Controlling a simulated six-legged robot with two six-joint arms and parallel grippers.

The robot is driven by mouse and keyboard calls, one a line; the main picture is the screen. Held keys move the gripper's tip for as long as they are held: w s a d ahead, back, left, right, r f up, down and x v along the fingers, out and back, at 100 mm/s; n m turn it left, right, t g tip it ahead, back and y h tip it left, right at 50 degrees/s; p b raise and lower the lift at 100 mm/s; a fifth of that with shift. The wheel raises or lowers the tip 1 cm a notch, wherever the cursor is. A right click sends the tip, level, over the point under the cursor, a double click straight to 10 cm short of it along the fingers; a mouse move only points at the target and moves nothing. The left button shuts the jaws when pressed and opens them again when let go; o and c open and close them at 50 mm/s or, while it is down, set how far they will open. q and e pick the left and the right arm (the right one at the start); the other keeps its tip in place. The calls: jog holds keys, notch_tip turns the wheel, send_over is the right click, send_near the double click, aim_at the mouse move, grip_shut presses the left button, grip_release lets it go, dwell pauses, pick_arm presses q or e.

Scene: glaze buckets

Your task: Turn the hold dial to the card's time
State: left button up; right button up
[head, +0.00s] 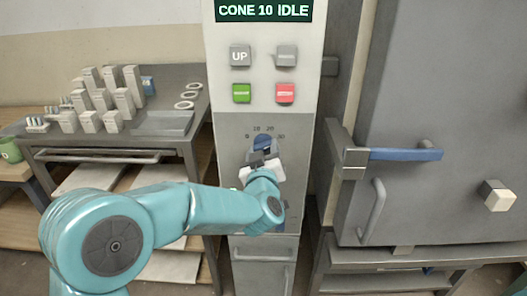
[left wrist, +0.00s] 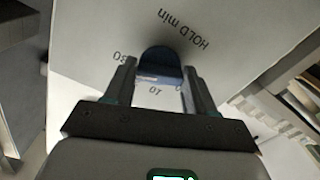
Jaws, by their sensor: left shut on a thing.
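The blue hold dial (head: 263,142) is on the grey control column, with a printed scale of 0, 10, 20 and 30 around its top. My left gripper (head: 264,157) reaches the dial from below and is shut on it, covering its lower part. In the left wrist view the dark blue dial (left wrist: 160,62) sits between the two fingers (left wrist: 160,72), beside the upside-down print "HOLD min". I cannot make out the dial's pointer clearly. No card with a readable time shows. My right gripper is not in view.
A kiln door (head: 440,110) with a blue-handled latch stands right; a table (head: 180,78) with pale blocks stands left.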

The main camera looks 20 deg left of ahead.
pick_arm(q)
jog(key=o, duration=1)
jog(key=shift+o, duration=0.2)
jog(key=v, duration=1.6)
jog(key=shift+s, duration=0.15)
